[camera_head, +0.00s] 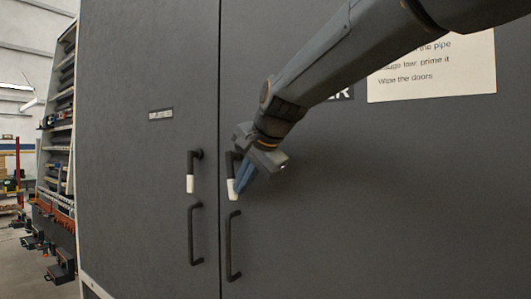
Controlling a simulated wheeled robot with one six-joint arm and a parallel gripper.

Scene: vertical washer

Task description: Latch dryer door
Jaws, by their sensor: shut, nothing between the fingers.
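Two tall dark grey doors meet at a vertical seam: a left door (140,200) and a right door (380,210). The left door has a black latch lever with a white tip (190,183) hanging down. The right door has a similar lever with a white tip (232,190), also pointing down. My gripper (242,190) is shut, its blue fingers pointing down just right of the right lever. It partly hides that lever; whether they touch I cannot tell. Which door is the dryer's is unclear: the left label (161,114) is too small to read.
Black pull handles sit below the levers, one on the left door (195,234) and one on the right (232,246). A paper notice (450,75) is on the right door, and my arm crosses in front of it. A shelf rack (58,130) stands at the far left.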

